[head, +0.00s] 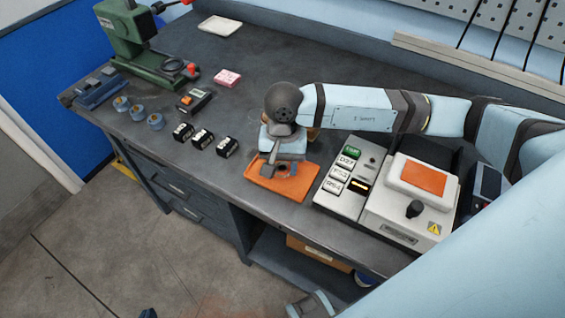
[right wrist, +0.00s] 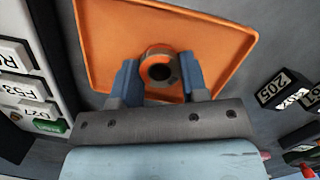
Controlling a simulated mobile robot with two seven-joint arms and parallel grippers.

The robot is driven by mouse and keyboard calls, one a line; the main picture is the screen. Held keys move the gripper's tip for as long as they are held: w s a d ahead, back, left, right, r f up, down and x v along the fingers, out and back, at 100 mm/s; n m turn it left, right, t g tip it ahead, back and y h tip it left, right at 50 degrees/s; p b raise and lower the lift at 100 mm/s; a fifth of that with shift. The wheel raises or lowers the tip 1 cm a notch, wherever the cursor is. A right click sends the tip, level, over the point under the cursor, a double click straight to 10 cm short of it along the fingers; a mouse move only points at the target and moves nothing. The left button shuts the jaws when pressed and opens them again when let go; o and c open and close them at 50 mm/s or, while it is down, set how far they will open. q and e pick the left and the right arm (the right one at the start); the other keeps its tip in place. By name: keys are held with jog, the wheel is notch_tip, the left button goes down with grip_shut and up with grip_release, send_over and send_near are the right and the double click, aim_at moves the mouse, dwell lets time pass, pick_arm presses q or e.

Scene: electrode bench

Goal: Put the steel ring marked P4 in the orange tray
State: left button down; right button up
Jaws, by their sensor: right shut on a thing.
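My right gripper (head: 280,167) is over the orange tray (head: 298,186), pointing down. In the right wrist view its two blue fingers (right wrist: 160,66) are shut on a ring (right wrist: 157,52) with a dark hole, which looks orange-tinted. The ring lies within the tray's outline in that view, where the tray (right wrist: 222,38) spreads behind it. I cannot tell whether the ring touches the tray floor. No P4 mark can be read on it. In the head view the gripper mostly hides the ring.
A labelled white panel (head: 334,196) and a grey device with an orange screen (head: 424,178) stand right of the tray. Several black labelled blocks (head: 204,139) and small round blue pieces (head: 138,113) sit to the left. A green press (head: 130,38) is at the back left.

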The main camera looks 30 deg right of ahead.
jog(key=shift+f, duration=0.15)
jog(key=o, duration=1.1)
jog(key=shift+c, duration=0.2)
notch_tip(320, 180, up, 12)
jog(key=w+d, duration=0.1)
jog(key=shift+w, duration=0.25)
jog(key=shift+r, duration=0.2)
